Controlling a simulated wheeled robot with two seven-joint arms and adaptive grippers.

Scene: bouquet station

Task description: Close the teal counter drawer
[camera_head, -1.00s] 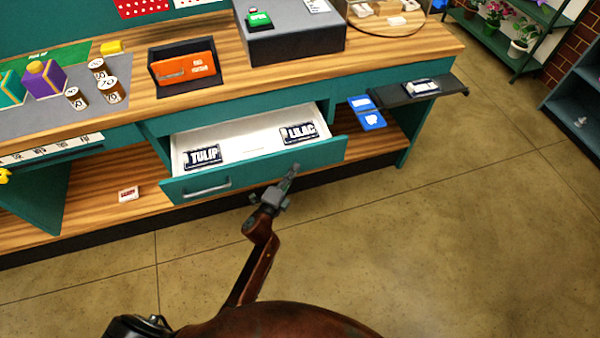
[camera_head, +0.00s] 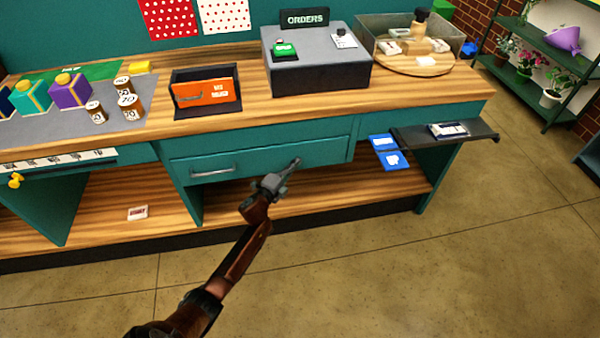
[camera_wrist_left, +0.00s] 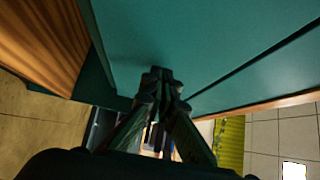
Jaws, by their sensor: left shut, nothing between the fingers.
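The teal counter drawer (camera_head: 260,159) is under the wooden counter top in the head view. Its front sits flush or nearly flush with the counter face, and no white interior shows. A silver handle (camera_head: 212,171) is on the left part of its front. My left gripper (camera_head: 295,163) is shut and empty, with its tip at the right part of the drawer front. The left wrist view shows the closed fingers (camera_wrist_left: 160,75) against or very near a teal panel (camera_wrist_left: 190,40); I cannot tell whether they touch. My right gripper is not in view.
A shelf board (camera_head: 330,188) runs below the drawer. Blue cards (camera_head: 389,152) and a dark side ledge (camera_head: 440,134) are to the right. A grey ORDERS box (camera_head: 318,70) and an orange folder (camera_head: 206,91) stand on the counter. The floor in front is clear.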

